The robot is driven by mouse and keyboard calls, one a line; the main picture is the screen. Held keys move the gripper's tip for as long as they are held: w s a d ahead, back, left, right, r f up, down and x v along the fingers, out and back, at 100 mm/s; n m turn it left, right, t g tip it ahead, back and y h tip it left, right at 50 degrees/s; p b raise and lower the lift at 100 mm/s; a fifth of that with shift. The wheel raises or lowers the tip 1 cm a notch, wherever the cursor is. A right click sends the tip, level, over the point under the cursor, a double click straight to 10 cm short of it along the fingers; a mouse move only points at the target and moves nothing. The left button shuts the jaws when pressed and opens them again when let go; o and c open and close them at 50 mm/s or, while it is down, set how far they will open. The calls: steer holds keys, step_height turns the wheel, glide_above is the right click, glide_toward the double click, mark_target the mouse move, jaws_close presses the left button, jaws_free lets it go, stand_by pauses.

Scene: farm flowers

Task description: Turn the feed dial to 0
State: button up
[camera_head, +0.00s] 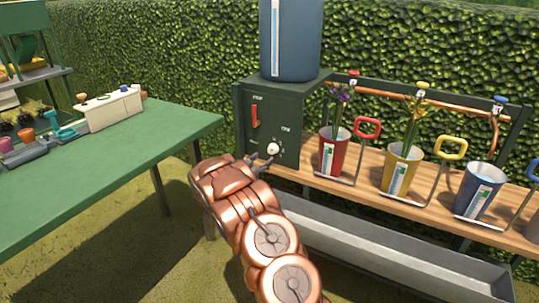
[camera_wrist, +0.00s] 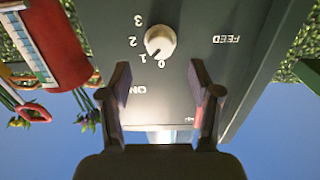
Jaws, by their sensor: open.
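The feed dial (camera_head: 273,149) is a round white knob low on the front of a dark green box (camera_head: 287,105). In the wrist view, which is upside down, the dial (camera_wrist: 160,40) has the numbers 0, 1, 2 and 3 beside it. A dark pointer line on the knob seems to point near 0 and 1; I cannot tell exactly which. My gripper (camera_head: 261,161) is just in front of the box, close to the dial. In the wrist view my gripper (camera_wrist: 160,72) is open and empty, with the dial ahead of its fingertips and apart from them.
A red switch (camera_head: 254,116) is above the dial. A blue tank (camera_head: 291,40) stands on the box. Red (camera_head: 332,153), yellow (camera_head: 401,170) and blue (camera_head: 479,191) pots stand on a wooden shelf to the right. A metal trough (camera_head: 400,255) lies below. A green table (camera_head: 110,150) is left.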

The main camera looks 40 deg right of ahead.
mark_target(271, 151)
steer(key=shift+x, duration=3.05)
steer(key=c, duration=1.1)
steer(key=shift+c, duration=0.2)
steer(key=shift+a+r+n+p, duration=0.1)
steer(key=shift+n+p, duration=0.2)
steer(key=shift+p, duration=0.6)
steer(key=n+p, duration=0.3)
steer(key=p, duration=0.1)
steer(key=shift+r+n, duration=0.1)
steer(key=shift+n, duration=0.2)
steer(key=n+p, duration=0.4)
steer(key=shift+n, duration=0.3)
